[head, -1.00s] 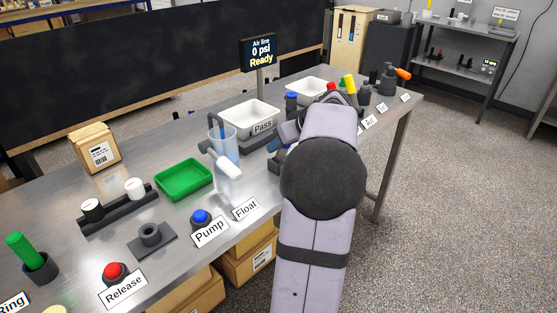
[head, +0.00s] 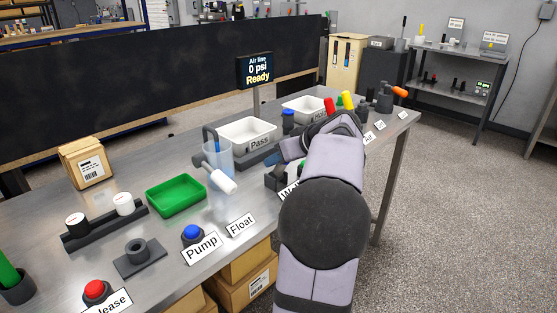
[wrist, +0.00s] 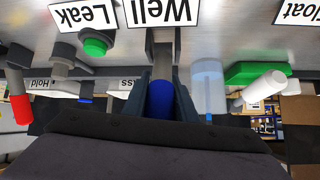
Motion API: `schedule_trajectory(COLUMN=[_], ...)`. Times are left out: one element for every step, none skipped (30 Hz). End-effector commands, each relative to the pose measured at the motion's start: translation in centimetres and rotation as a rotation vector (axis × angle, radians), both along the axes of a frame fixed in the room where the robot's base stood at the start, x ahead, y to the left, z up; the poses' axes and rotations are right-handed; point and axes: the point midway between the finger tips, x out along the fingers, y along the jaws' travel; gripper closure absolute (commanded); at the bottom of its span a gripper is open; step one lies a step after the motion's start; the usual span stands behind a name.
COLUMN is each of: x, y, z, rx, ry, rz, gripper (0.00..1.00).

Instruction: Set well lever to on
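The well lever (wrist: 161,98) has a blue handle on a grey stem and shows in the middle of the wrist view, below the label "Well" (wrist: 160,12). My gripper (wrist: 163,92) has its dark fingers on both sides of the blue handle, with no clear gap, and appears shut on it. The lever points toward the wrist camera; its on and off marks are not visible. In the head view my arm hides the lever and most of the gripper, and the "Well" label (head: 288,190) is partly covered.
The wrist view is upside down. A green Leak button (wrist: 95,45) and a red-handled lever (wrist: 20,108) are on one side. A clear cylinder (wrist: 208,85), white-handled Float lever (wrist: 264,87) and green tray (wrist: 252,73) are on the other. The display (head: 255,71) reads 0 psi, Ready.

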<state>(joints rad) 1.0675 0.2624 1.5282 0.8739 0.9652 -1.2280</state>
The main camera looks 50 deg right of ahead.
Motion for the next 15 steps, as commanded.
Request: schedule_trajectory(x=[-0.04,-0.04,-0.04,-0.04,-0.04,-0.04,-0.03,-0.03,-0.03,-0.04,-0.06,-0.13,-0.22,-0.34,-0.55], y=[-0.05,-0.05,-0.05,-0.04,-0.04,-0.04,-0.03,-0.02,-0.01,-0.01,-0.01,-0.01,-0.02,-0.02,0.0], z=[0.09,0.07,0.06,0.05,0.04,0.02,0.01,-0.01,0.0,-0.01,0.01,0.06,0.13,0.23,0.4], rx=[0.001,0.001,0.001,0.001,0.0,0.0,0.0,0.0,0.001,0.001,0.001,0.0,0.0,0.0,0.0], ry=[-0.001,-0.001,-0.001,-0.001,0.0,0.0,0.0,0.0,0.001,0.001,0.001,0.001,0.001,0.0,0.0], rz=[-0.002,-0.002,-0.002,-0.002,-0.001,-0.001,-0.001,-0.001,-0.001,-0.001,-0.001,-0.001,-0.001,-0.001,-0.001], gripper=[0.63,0.57,0.57,0.57,0.57,0.57,0.57,0.57,0.57,0.57,0.57,0.57,0.57,0.57,0.57])
